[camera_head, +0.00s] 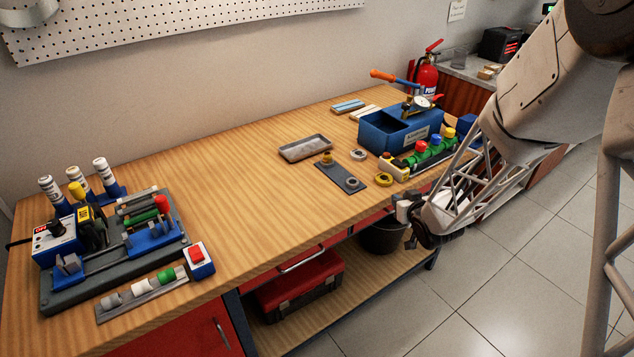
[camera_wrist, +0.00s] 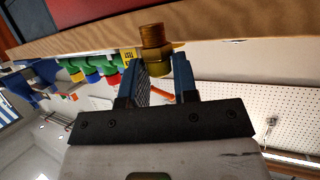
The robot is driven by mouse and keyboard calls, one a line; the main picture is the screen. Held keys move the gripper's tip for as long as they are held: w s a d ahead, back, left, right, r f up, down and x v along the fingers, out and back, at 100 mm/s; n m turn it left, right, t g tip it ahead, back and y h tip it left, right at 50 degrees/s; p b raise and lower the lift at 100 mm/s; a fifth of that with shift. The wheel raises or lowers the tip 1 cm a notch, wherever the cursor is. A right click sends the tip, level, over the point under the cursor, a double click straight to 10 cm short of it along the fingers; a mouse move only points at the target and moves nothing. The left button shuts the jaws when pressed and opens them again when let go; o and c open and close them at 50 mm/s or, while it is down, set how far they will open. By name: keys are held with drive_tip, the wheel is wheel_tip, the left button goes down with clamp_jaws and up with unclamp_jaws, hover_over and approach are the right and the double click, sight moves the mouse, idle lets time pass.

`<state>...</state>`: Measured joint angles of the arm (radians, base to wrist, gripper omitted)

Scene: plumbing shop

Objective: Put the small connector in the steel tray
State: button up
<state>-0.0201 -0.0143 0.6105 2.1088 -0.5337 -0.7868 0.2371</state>
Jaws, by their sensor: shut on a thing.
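The steel tray (camera_head: 305,149) lies flat on the wooden bench, towards the back, and looks empty. My gripper (camera_head: 403,208) is beyond the bench's front edge, low and right of the tray. In the wrist view my gripper (camera_wrist: 158,80) is shut on a small brass connector (camera_wrist: 154,42) with a threaded end and a wider collar. The connector sticks out beyond the fingertips. In the head view the held connector is too small to make out clearly.
A dark plate (camera_head: 341,177) with fittings lies in front of the tray. Right of it stand a blue test bench (camera_head: 380,137) and a row of coloured valves (camera_head: 435,147). A fixture (camera_head: 110,250) fills the left end. The bench's middle (camera_head: 240,195) is clear.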

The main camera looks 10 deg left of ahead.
drive_tip(key=s+a+r+n+g+y, duration=0.3)
drive_tip(key=s+a+r+n, duration=0.1)
drive_tip(key=s+a, duration=0.2)
drive_tip(key=s+a+r+n+g+y, duration=0.3)
drive_tip(key=s+a+r+n, duration=0.1)
drive_tip(key=s+a, duration=0.3)
drive_tip(key=shift+s+y, duration=0.4)
drive_tip(key=shift+s, duration=0.85)
drive_tip(key=w+a, duration=0.1)
drive_tip(key=w, duration=0.4)
drive_tip(key=w+a+f, duration=0.1)
drive_tip(key=w+a, duration=0.1)
drive_tip(key=w, duration=0.3)
drive_tip(key=w+a, duration=0.2)
drive_tip(key=w, duration=0.3)
drive_tip(key=shift+a+f, duration=0.25)
drive_tip(key=shift+f, duration=0.05)
clamp_jaws()
drive_tip(key=shift+f, duration=1.75)
drive_tip(key=shift+f, duration=0.15)
